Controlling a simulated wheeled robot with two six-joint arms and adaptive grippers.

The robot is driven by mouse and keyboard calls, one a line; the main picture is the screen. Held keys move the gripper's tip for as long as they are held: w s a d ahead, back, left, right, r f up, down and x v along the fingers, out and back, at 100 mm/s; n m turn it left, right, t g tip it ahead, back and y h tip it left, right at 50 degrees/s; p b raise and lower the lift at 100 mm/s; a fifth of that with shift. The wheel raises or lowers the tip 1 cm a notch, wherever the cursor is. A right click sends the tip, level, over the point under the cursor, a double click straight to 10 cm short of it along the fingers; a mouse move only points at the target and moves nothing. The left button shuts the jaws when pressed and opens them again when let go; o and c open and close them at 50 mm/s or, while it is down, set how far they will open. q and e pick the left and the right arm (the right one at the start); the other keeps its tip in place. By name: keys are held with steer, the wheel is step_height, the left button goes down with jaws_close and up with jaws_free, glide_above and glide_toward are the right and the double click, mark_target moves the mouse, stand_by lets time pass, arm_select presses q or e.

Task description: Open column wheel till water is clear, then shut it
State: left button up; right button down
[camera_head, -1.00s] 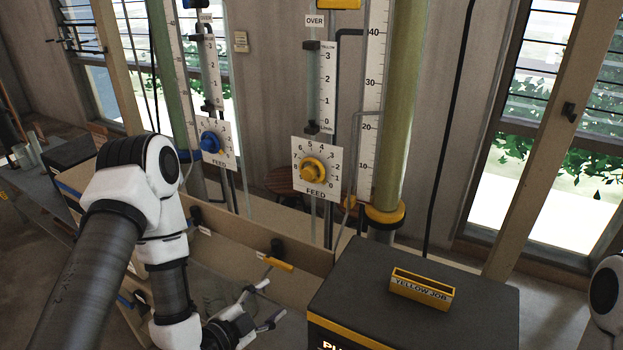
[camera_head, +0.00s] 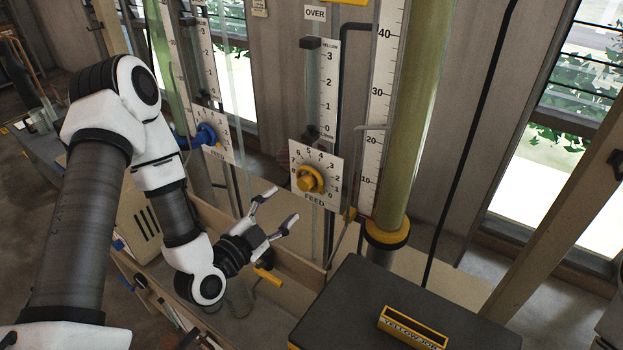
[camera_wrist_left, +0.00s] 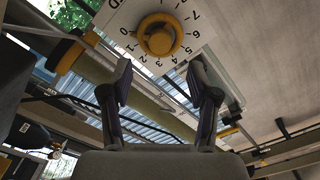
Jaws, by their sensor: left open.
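The yellow column wheel (camera_head: 310,180) sits on a white FEED dial plate (camera_head: 298,158) numbered around its edge. It also shows in the left wrist view (camera_wrist_left: 158,38), upside down. My left gripper (camera_head: 281,206) is open and empty, a little below and left of the yellow wheel, apart from it. In the left wrist view its fingers (camera_wrist_left: 158,75) point toward the wheel. The tall column (camera_head: 412,120) beside the scale holds cloudy yellow-green liquid and ends in a yellow collar (camera_head: 387,232). My right gripper is not in view.
A blue wheel (camera_head: 205,135) on a second FEED plate stands left. A yellow-handled valve (camera_head: 267,276) is under my left gripper. A dark-topped cabinet (camera_head: 360,290) with a YELLOW JOB holder (camera_head: 385,318) stands front right. A thin grey pipe (camera_head: 352,190) runs right of the yellow dial.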

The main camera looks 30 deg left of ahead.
mark_target(302, 185)
arm_select(q)
steer(key=w+b, duration=0.1)
steer(key=b, duration=0.1)
steer(key=w+b, duration=0.1)
steer(key=b, duration=0.1)
steer(key=w+b, duration=0.2)
steer(key=b, duration=0.1)
steer(key=shift+w+d+f, duration=0.1)
steer(key=shift+d+f, duration=0.25)
steer(key=shift+f, duration=0.05)
steer(key=w, duration=0.2)
steer(key=w+r, duration=0.1)
steer(key=shift+d, duration=0.25)
steer(key=shift+w+f, duration=0.15)
steer(key=shift+w, duration=0.5)
steer(key=shift+r, duration=0.2)
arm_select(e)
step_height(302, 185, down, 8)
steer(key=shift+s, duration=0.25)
arm_select(q)
steer(key=shift+w, duration=0.15)
